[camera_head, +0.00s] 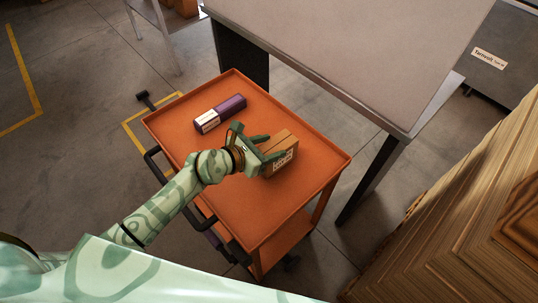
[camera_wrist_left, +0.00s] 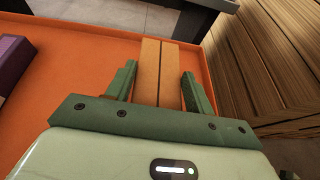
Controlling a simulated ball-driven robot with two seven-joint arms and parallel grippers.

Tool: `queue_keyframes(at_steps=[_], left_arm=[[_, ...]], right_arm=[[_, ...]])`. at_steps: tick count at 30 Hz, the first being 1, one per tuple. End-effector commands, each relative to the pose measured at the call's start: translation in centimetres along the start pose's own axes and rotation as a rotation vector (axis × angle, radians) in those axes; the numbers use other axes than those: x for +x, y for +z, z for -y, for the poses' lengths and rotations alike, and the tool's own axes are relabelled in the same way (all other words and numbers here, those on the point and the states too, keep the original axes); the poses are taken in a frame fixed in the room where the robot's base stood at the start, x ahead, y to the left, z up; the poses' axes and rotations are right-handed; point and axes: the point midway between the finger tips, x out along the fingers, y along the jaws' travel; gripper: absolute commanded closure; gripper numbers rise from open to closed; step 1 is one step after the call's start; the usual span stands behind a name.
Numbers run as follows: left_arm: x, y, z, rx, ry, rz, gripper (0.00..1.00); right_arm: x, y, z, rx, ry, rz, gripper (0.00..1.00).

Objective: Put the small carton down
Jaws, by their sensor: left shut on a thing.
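The small carton (camera_head: 282,151) is brown with a white label on one side. It is at the orange cart top, right of its middle in the head view. My left gripper (camera_head: 266,147) is shut on it, with one green finger on each side. In the left wrist view the carton (camera_wrist_left: 160,72) shows a dark seam along its top, between the fingers of my left gripper (camera_wrist_left: 160,88). I cannot tell whether its underside touches the cart top. My right gripper is not in view.
The orange cart (camera_head: 215,105) has a raised rim. A purple box (camera_head: 220,113) with a white label lies at its far left.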

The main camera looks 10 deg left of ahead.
Motion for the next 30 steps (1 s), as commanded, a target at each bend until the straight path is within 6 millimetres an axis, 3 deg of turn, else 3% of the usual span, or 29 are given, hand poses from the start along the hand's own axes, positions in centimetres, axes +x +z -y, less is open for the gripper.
queue_keyframes(at_steps=[1, 4, 15, 16, 18, 27, 30], left_arm=[[0.6, -1.4, 0.0, -0.002, -0.001, -0.003, 0.91], [1.2, -3.0, 0.0, -0.002, -0.001, -0.003, 0.91], [1.2, -3.1, 0.0, -0.001, 0.0, 0.0, 0.91], [1.2, -3.0, 0.0, -0.001, 0.0, -0.001, 0.39], [1.2, -3.0, 0.0, -0.001, 0.0, -0.001, 0.24], [1.0, -2.7, 0.0, 0.0, 0.0, 0.0, 0.24], [-0.1, -2.7, 0.0, 0.0, 0.001, -0.002, 0.24]], right_arm=[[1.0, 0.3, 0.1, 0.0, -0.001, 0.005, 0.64], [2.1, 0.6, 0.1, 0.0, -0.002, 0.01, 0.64], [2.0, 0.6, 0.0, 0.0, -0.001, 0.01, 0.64], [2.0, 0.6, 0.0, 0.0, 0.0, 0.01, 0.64], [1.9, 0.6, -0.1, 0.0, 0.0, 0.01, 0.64], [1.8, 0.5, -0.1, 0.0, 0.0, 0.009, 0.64], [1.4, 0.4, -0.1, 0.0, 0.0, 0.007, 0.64]])
